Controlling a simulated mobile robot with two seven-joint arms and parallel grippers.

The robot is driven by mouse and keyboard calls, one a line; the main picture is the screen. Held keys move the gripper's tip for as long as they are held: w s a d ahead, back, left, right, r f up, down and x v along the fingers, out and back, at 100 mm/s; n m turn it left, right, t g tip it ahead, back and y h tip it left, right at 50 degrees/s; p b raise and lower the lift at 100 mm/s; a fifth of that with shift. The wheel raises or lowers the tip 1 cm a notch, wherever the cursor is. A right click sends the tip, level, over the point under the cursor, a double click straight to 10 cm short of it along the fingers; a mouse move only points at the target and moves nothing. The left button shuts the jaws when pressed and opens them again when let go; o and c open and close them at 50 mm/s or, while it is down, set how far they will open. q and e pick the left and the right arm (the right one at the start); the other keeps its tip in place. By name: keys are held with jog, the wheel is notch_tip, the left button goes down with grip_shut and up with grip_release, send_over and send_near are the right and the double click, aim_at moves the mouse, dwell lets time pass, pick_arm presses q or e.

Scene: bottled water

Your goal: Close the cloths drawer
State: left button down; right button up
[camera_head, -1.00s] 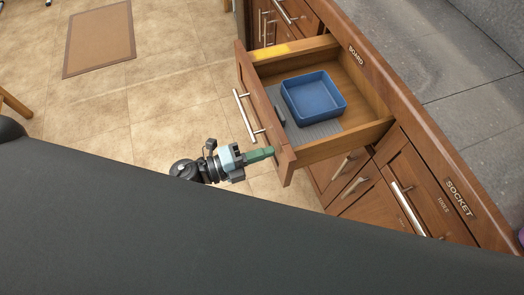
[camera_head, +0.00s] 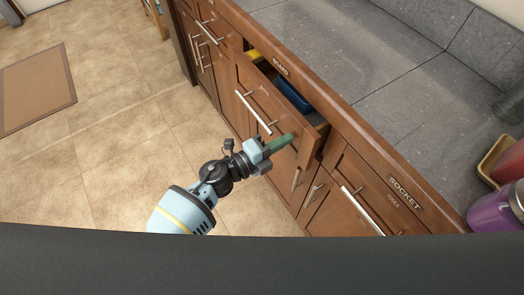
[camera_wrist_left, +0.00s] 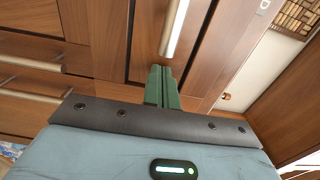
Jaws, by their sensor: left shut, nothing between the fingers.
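The wooden drawer (camera_head: 277,104) under the counter is partly open, with a narrow gap showing behind its front. Part of a blue box (camera_head: 290,94) shows inside it. The drawer's long metal handle (camera_head: 253,113) also shows in the left wrist view (camera_wrist_left: 174,28). My left gripper (camera_head: 288,138) is shut and empty, with its green fingertips at the drawer front near its right end, beside the handle. In the left wrist view the closed fingers (camera_wrist_left: 162,86) point at the wooden front. Exact contact is hard to tell. My right gripper is not in view.
The grey stone counter (camera_head: 350,60) lies above the drawer. A cabinet labelled SOCKET (camera_head: 404,192) is to the right. A purple jar (camera_head: 497,208) and a yellowish tray (camera_head: 497,160) stand on the counter at right. The tiled floor (camera_head: 120,110) at left is clear, apart from a mat (camera_head: 35,88).

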aim_at(301, 130)
pick_arm(q)
jog(key=b+x, duration=0.1)
jog(key=x, duration=0.4)
jog(key=shift+w+d, duration=0.15)
jog(key=shift+d, duration=0.15)
jog(key=shift+r, duration=0.1)
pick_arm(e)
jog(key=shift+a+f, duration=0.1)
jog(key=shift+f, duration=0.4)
pick_arm(q)
jog(key=shift+w+d+r, duration=0.1)
jog(key=shift+r, duration=0.05)
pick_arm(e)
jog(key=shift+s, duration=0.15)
